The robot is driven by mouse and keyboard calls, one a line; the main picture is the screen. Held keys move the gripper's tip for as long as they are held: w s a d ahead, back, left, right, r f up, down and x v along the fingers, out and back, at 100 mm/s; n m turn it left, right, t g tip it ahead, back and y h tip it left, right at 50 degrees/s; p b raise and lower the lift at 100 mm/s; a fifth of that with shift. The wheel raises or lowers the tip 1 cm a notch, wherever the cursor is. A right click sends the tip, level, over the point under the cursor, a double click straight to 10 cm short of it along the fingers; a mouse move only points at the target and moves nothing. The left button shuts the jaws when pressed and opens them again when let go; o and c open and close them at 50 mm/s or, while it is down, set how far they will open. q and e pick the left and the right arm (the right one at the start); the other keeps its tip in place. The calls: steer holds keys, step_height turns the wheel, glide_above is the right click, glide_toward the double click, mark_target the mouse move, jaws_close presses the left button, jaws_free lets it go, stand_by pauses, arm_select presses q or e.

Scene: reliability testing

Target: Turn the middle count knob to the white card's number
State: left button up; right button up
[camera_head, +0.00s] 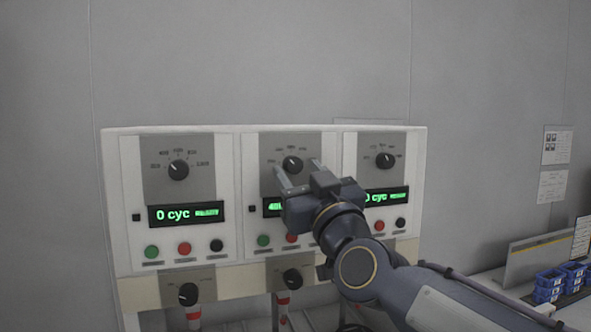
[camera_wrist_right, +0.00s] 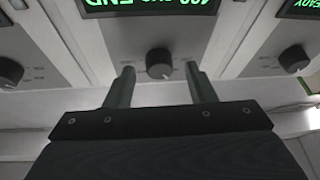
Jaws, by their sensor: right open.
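The middle count knob (camera_head: 292,164), a round black dial, is on the grey plate of the middle unit. My right gripper (camera_head: 298,168) is in front of it. In the right wrist view the open fingers (camera_wrist_right: 160,69) are on either side of the knob (camera_wrist_right: 159,63), with gaps and no clear contact. The middle green display (camera_wrist_right: 150,3) appears upside down there and seems to read 400 cyc END; my gripper partly covers it in the head view. No number is legible on any white card. My left gripper is not in view.
Similar knobs are on the left unit (camera_head: 178,170) and right unit (camera_head: 385,160). Buttons, including a green one (camera_head: 152,252), and lower knobs (camera_head: 188,294) lie below. Papers (camera_head: 557,145) hang on the right wall. Blue bins (camera_head: 548,284) stand at the right.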

steer(key=shift+w+a+r, duration=0.2)
steer(key=shift+w+r, duration=0.1)
steer(key=shift+w, duration=0.3)
steer(key=c, duration=1)
steer(key=shift+a+m+t+h+p, duration=0.1)
steer(key=shift+m+t+h+p, duration=0.2)
steer(key=shift+m+h+p, duration=0.65)
steer(key=shift+a+m+t+h+p, duration=0.1)
steer(key=shift+m+t+h+p, duration=0.25)
steer(key=shift+m, duration=1.1)
steer(key=shift+m+h+p, duration=0.5)
steer(key=shift+m+h, duration=0.4)
steer(key=shift+m, duration=0.85)
steer(key=shift+m+h+p, duration=0.45)
steer(key=shift+m+h, duration=0.45)
steer(key=shift+m, duration=0.85)
steer(key=shift+s, duration=0.1)
